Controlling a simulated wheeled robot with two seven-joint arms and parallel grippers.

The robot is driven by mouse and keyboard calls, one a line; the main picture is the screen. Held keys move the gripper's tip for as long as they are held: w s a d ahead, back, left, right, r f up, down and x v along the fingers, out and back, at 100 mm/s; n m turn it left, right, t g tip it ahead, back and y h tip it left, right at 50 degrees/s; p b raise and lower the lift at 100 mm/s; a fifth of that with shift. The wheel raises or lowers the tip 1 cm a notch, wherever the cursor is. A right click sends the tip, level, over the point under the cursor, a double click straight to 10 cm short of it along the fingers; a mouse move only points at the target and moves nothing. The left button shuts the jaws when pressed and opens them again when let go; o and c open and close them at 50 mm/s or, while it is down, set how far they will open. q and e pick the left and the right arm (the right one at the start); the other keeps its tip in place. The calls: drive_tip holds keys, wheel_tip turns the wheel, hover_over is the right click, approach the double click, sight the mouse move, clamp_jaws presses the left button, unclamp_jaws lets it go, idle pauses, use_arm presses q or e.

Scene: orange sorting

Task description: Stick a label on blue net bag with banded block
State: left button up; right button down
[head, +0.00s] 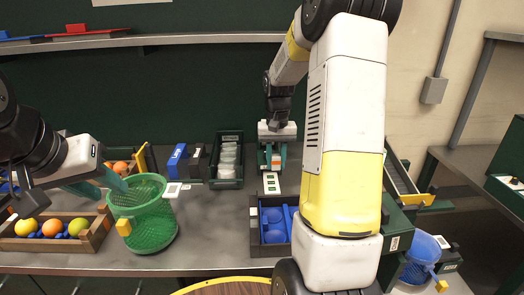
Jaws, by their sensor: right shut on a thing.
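The blue net bag (421,250) sits low at the right, partly hidden behind my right arm, with a yellow tag piece (441,286) by its lower edge. My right gripper (271,168) is above the back middle of the table, pointing down. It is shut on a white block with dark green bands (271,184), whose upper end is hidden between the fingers. My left gripper (102,184) is open, with its teal fingers apart beside the rim of a green net basket (150,228); I cannot tell whether they touch it.
A wooden crate of fruit (92,242) stands at left. A blue box (177,160) and a dark tray with white round items (229,182) stand at the back. A dark crate with blue compartments (254,238) stands below my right gripper. A shelf (200,39) runs above.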

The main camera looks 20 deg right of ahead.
sight(273, 171)
drive_tip(key=shift+s+a+f, duration=0.1)
drive_tip(key=shift+a+f, duration=0.2)
drive_tip(key=shift+a, duration=0.2)
drive_tip(key=shift+f, duration=2.8)
drive_tip(key=shift+f, duration=0.6)
drive_tip(key=shift+r, duration=0.1)
drive_tip(key=shift+r, duration=3.5)
